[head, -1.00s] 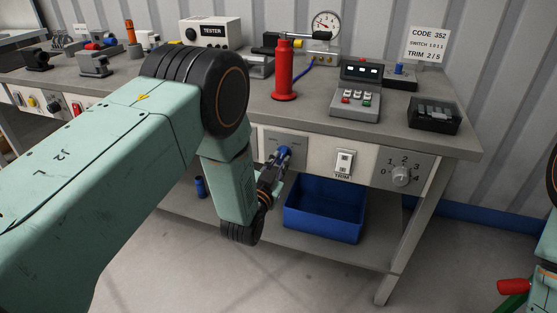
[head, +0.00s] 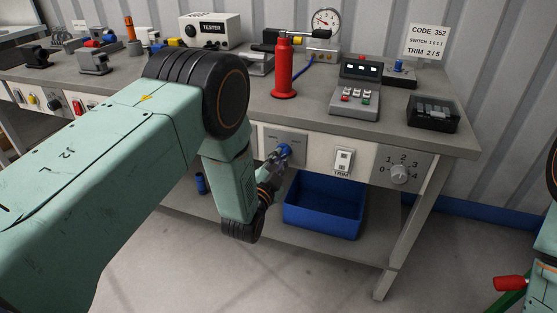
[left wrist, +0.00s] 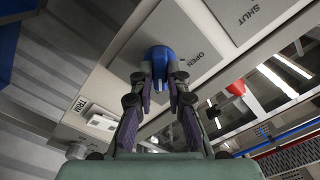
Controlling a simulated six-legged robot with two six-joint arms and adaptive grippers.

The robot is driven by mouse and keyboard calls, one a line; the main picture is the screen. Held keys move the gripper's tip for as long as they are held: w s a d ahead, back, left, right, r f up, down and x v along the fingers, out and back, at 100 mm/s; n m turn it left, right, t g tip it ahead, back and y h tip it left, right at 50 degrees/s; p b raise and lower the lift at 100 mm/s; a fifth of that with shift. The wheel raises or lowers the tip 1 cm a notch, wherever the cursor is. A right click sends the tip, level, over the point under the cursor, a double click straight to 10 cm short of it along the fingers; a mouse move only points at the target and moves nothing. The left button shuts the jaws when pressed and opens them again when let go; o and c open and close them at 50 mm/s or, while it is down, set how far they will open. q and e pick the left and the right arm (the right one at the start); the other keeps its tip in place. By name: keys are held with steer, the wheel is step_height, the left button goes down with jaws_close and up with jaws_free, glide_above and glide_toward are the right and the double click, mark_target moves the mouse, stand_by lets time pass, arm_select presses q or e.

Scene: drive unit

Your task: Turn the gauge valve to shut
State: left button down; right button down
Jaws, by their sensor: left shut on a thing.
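The blue valve handle (head: 285,150) sits on a grey panel (head: 299,140) on the bench front. In the left wrist view the blue handle (left wrist: 159,57) is between my fingertips, close to the word OPEN; SHUT is farther off at the upper right. My left gripper (head: 276,160) is shut on the handle, and its fingers (left wrist: 158,78) touch both sides. The fingers hide part of the handle, so I cannot tell its exact angle. The pressure gauge (head: 325,21) stands on the bench top at the back. My right gripper is not in view.
A red cylinder on a round base (head: 283,70) stands on the bench above the panel. A TRIM switch (head: 344,160) and a numbered knob (head: 400,173) are to the right. A blue bin (head: 323,208) sits on the shelf below.

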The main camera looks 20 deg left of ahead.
arm_select(q)
steer(key=shift+s+f, duration=0.1)
steer(key=c, duration=1.3)
jaws_free()
steer(key=s, duration=1.2)
steer(key=shift+a, duration=0.2)
